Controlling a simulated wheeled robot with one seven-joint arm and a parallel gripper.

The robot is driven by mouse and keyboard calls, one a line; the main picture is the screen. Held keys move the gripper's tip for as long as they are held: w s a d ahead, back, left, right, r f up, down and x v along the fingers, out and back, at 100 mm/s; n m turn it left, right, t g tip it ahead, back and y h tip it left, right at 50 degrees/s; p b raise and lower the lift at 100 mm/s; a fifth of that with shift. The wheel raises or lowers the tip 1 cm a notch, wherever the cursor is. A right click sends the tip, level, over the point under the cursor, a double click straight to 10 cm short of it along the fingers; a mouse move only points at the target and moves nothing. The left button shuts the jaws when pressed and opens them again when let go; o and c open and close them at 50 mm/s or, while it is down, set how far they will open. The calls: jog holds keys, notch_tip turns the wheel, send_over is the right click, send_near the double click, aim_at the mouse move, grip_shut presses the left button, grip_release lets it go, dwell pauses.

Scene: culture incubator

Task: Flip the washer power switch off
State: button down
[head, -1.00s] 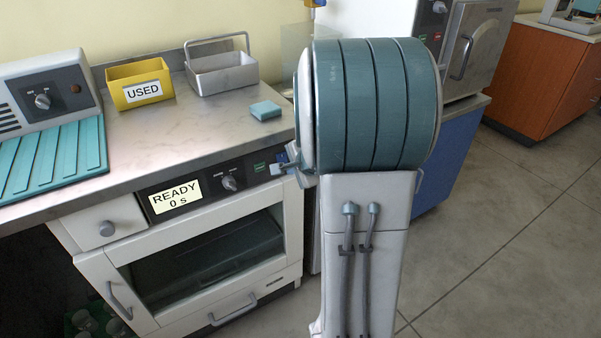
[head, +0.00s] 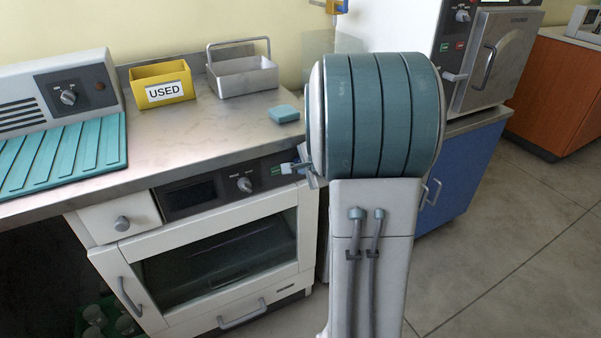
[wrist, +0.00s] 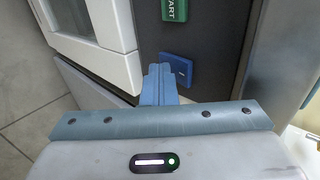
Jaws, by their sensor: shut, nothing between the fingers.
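The washer (head: 230,250) is the white front-door machine under the counter, and its door is shut. The display (head: 188,195) on its dark control panel is blank. In the wrist view the blue power switch (wrist: 181,68) is on the dark panel, below the green START button (wrist: 175,10). My gripper (wrist: 159,72) is shut and empty, its fingertips right beside the switch and overlapping its left edge; I cannot tell whether they touch. In the head view my gripper (head: 287,168) is at the right end of the panel, where the switch is hidden.
The counter above holds a yellow USED bin (head: 162,84), a metal basket (head: 242,76), a teal sponge (head: 284,114) and a teal drying mat (head: 70,150). An autoclave (head: 495,60) stands on a blue cabinet to the right. The floor (head: 520,250) at the right is clear.

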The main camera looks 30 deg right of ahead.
jog(key=shift+r, duration=0.1)
jog(key=shift+r+p, duration=0.55)
jog(key=shift+r, duration=0.25)
jog(key=s+f+p+v, duration=0.1)
jog(key=p+v, duration=0.2)
jog(key=v, duration=1)
jog(key=shift+s+d+f, duration=0.15)
jog(key=shift+s+f, duration=0.05)
jog(key=shift+s, duration=0.1)
